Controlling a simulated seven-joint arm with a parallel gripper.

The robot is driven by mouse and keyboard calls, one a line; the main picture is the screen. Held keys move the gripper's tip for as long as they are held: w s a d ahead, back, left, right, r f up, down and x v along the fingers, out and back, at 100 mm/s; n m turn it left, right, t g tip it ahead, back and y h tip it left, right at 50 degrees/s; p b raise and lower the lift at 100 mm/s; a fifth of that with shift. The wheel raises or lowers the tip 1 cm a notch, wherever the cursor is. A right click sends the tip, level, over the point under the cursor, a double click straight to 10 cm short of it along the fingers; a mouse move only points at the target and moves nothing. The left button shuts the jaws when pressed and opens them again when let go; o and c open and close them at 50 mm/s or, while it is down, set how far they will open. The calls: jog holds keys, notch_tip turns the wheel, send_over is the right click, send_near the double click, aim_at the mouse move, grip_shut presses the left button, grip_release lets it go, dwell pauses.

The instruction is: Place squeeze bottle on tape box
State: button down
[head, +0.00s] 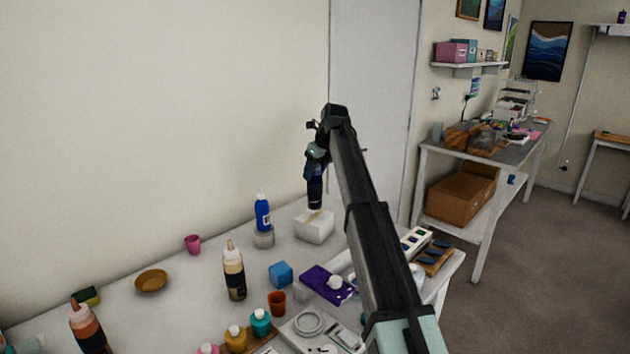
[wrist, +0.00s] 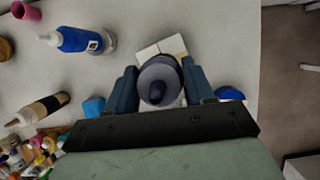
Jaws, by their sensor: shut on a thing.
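The squeeze bottle (head: 315,193) is dark and hangs upright from my gripper (head: 316,170) in the head view. In the wrist view I look down on its round shoulder and dark tip (wrist: 158,92), between the two blue fingers of my gripper (wrist: 160,74), which is shut on it. The tape box, white with a tan strip on top (head: 315,226), is on the table right below the bottle. It shows partly behind the bottle in the wrist view (wrist: 147,53). I cannot tell whether the bottle's base touches the box top.
A blue bottle (head: 262,213) stands left of the box on a round grey base (head: 263,238). A tan-and-black bottle (head: 234,272), a blue block (head: 281,273) and a purple box (head: 326,284) are nearer the front. The wall is close behind the table.

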aim_at(315, 179)
jog(key=shift+f, duration=1.7)
jog(key=shift+c, duration=2)
grip_release()
jog(key=v, duration=1.2)
